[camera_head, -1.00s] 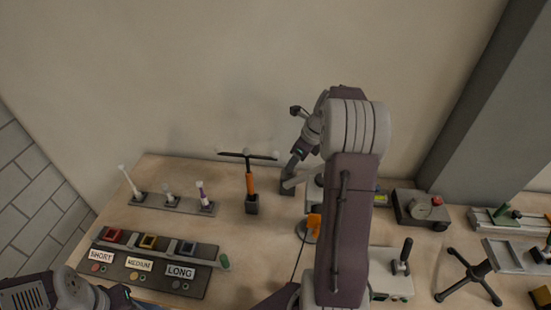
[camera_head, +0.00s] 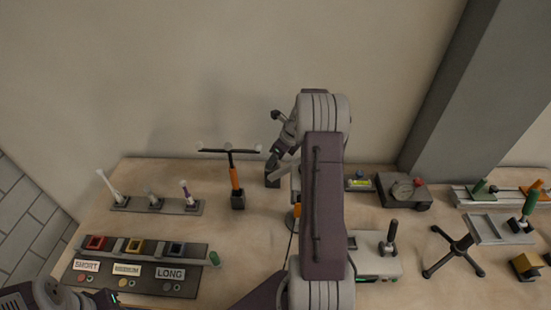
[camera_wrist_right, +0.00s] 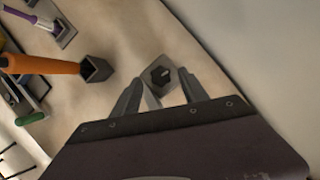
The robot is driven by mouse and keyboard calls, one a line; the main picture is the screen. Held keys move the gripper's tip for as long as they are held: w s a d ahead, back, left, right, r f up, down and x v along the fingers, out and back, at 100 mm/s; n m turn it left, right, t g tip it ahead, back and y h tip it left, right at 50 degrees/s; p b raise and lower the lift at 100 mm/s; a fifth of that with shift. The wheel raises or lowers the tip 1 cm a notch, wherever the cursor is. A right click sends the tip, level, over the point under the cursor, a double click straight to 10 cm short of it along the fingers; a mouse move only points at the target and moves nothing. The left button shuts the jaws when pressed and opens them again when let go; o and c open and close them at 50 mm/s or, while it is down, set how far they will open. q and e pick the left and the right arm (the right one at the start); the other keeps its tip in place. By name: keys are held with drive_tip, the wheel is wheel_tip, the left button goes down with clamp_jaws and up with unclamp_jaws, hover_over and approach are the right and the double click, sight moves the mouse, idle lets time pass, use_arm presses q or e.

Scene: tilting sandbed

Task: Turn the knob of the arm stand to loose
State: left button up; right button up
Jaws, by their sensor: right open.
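In the right wrist view a small grey square block with a dark, roughly hexagonal knob (camera_wrist_right: 160,74) on top lies just beyond and between my fingertips. I take this to be the arm stand's knob, but cannot be sure. My right gripper (camera_wrist_right: 164,98) is open around the near side of the block, with no visible grip on it. In the head view the block (camera_head: 271,181) stands near the back of the table, below my right gripper (camera_head: 274,163). Part of my left gripper (camera_head: 118,298) shows at the lower left; its fingers cannot be made out.
An orange-handled T-bar (camera_head: 235,178) stands in a dark socket left of the block. A rack with white and purple-banded pieces (camera_head: 155,206) and a labelled panel (camera_head: 135,284) lie further left. My right arm hides the table's middle.

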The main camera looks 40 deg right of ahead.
drive_tip(key=shift+w+f, duration=0.2)
drive_tip(key=shift+w, duration=0.05)
drive_tip(key=c, duration=0.6)
clamp_jaws()
drive_tip(key=shift+r+n+p, duration=0.25)
drive_tip(key=shift+n+p, duration=0.25)
drive_tip(key=shift+p, duration=0.25)
drive_tip(key=shift+d+f+n+g, duration=0.1)
drive_tip(key=shift+n+g, duration=0.2)
drive_tip(key=shift+f, duration=0.1)
use_arm(q)
drive_tip(key=shift+w+r, duration=0.25)
drive_tip(key=shift+r, duration=0.45)
use_arm(e)
drive_tip(key=o, duration=0.6)
unclamp_jaws()
drive_tip(key=shift+y, duration=0.3)
